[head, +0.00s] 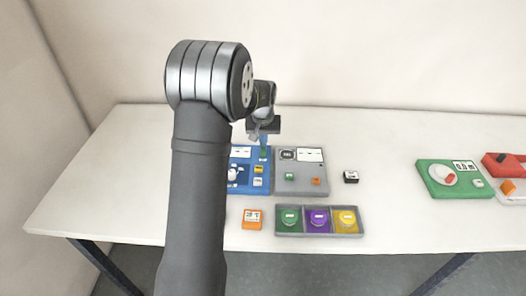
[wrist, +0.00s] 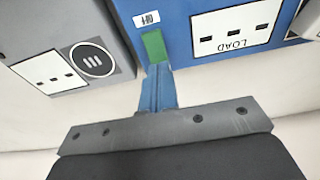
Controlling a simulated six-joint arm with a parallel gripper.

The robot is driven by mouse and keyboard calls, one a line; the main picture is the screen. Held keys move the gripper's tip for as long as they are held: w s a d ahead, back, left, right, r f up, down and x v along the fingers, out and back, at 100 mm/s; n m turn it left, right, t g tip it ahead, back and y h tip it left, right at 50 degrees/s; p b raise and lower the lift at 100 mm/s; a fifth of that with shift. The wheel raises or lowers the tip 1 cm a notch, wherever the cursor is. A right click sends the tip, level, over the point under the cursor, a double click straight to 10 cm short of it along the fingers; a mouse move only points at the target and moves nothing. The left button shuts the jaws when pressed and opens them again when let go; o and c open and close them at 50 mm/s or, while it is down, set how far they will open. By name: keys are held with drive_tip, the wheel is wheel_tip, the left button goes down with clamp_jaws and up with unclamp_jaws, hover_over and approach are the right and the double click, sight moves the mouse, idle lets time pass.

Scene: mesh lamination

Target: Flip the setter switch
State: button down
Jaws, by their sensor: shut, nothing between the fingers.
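A blue panel (head: 240,185) lies on the table, partly hidden behind my arm. A small green block (wrist: 153,46), which looks like a switch, is on this panel beside a small white label (wrist: 146,19); the label is too small to read for certain. The green block also shows in the head view (head: 263,150). My gripper (wrist: 157,70) has its blue fingers together and empty, with the tips at the near end of the green block. I cannot tell whether they touch it. My gripper (head: 264,140) is over the upper right corner of the blue panel.
A grey panel (head: 300,184) adjoins the blue one. A tray (head: 319,234) with green, purple and yellow round pieces is in front, beside an orange box (head: 252,218). A small black-and-white block (head: 351,177) and a green panel (head: 440,187) are to the right.

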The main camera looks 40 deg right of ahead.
drive_tip(key=shift+f, duration=0.55)
drive_tip(key=shift+r, duration=3.5)
wheel_tip(320, 180, down, 7)
drive_tip(key=shift+f, duration=0.1)
drive_tip(key=shift+r, duration=0.2)
